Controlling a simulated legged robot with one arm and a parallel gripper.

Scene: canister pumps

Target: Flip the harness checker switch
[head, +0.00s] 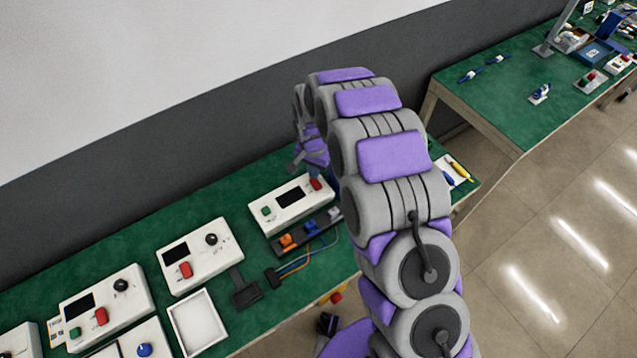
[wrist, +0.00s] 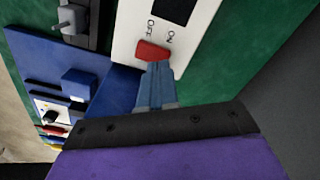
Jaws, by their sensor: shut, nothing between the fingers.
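The harness checker (head: 272,211) is a white box with a dark screen and a green button on the green bench in the head view. Its red switch (head: 315,184) is at its right end. In the wrist view the red switch (wrist: 152,51) sits between the printed OFF and ON labels on the white face (wrist: 127,40). My gripper (wrist: 156,68) is shut and empty, with its blue-grey fingertips right at the switch's near edge. I cannot tell whether they touch it, or which way the switch is set. In the head view my arm partly hides the gripper.
A dark strip with orange and blue connectors (head: 305,232) lies along the checker's front. Another white box (head: 200,256) with a red switch stands to its left. A blue panel (wrist: 75,88) lies beside the checker in the wrist view. A dark wall rises behind the bench.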

